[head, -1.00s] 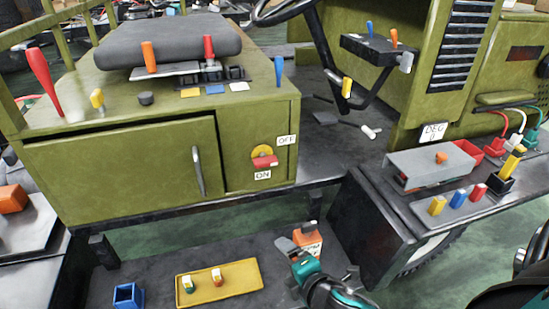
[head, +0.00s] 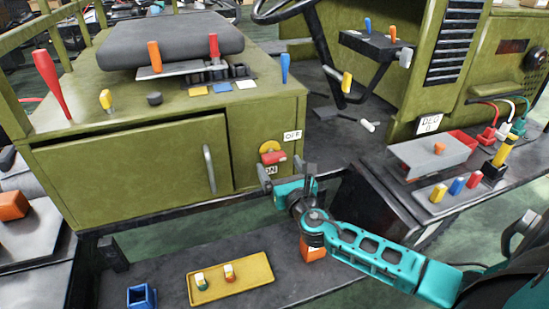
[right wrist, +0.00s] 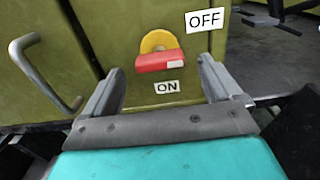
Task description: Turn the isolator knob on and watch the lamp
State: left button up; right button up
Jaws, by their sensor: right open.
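The isolator knob (head: 273,157) has a red bar on a yellow round plate, on the green cabinet's front. In the right wrist view the knob (right wrist: 158,61) has its bar nearly level, with a white mark at the right end. The OFF label (right wrist: 205,20) is at its upper right and the ON label (right wrist: 169,87) below. My right gripper (head: 288,174) is open and empty in front of the panel, just below and right of the knob. In the wrist view its fingers (right wrist: 160,72) stand either side of the knob, apart from it. I cannot pick out the lamp. My left gripper is not in view.
A cabinet door handle (head: 209,168) sticks out left of the knob. Below are a yellow tray (head: 235,286) with two small pegs, a blue open box (head: 142,296) and an orange block (head: 312,250) partly hidden by my arm. A grey shelf (head: 425,195) with coloured pegs stands right.

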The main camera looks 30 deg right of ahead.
aim_at(276, 161)
jog(key=shift+x, duration=2.4)
jog(key=shift+a, duration=0.1)
jog(key=c, duration=1)
jog(key=shift+c, duration=0.2)
